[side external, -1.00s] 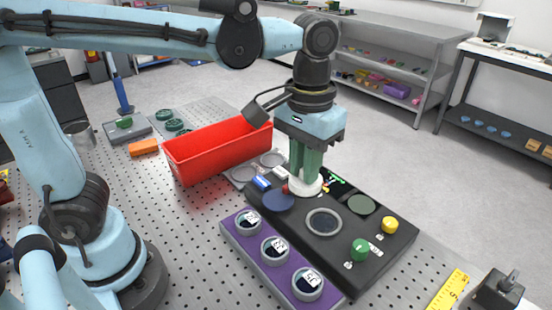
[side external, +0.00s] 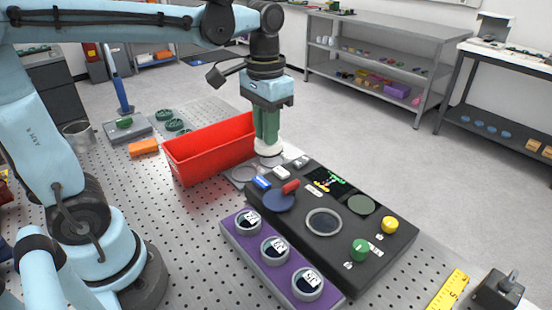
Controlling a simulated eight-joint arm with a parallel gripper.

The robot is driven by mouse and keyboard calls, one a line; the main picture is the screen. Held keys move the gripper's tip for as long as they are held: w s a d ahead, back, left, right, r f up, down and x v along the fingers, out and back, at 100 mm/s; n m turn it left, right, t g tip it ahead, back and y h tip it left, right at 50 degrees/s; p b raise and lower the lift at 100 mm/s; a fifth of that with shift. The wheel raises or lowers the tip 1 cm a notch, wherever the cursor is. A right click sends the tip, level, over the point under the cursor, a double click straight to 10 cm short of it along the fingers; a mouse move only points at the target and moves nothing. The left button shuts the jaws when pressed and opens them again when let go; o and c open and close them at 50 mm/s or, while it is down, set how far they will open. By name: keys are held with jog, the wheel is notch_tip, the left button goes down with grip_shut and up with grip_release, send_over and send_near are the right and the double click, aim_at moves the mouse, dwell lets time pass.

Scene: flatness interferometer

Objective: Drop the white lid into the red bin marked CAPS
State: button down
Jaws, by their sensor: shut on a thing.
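My gripper (side external: 267,138) has green fingers pointing down, shut on the white lid (side external: 269,153). The lid is a small round piece at the fingertips, just right of the red bin's near right end in the picture. The red bin (side external: 200,160) is a long open box on the perforated table. No CAPS marking is readable on it. The lid appears outside the bin, over or near the grey plate with round recesses (side external: 243,174). I cannot tell whether it touches the plate.
A black instrument panel (side external: 330,255) with green and yellow knobs lies to the right. A purple rack (side external: 262,264) holds several round pieces in front. An orange block (side external: 143,147) and several green rings (side external: 175,125) lie left of and behind the bin.

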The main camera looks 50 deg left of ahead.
jog(key=a+f, duration=0.3)
jog(key=a, duration=1.8)
jog(key=shift+w+f, duration=0.25)
jog(key=shift+f, duration=1.05)
jog(key=shift+w+f, duration=0.2)
jog(key=shift+f, duration=1.1)
jog(key=c, duration=1)
grip_release()
jog(key=shift+r, duration=0.1)
notch_tip(320, 180, up, 12)
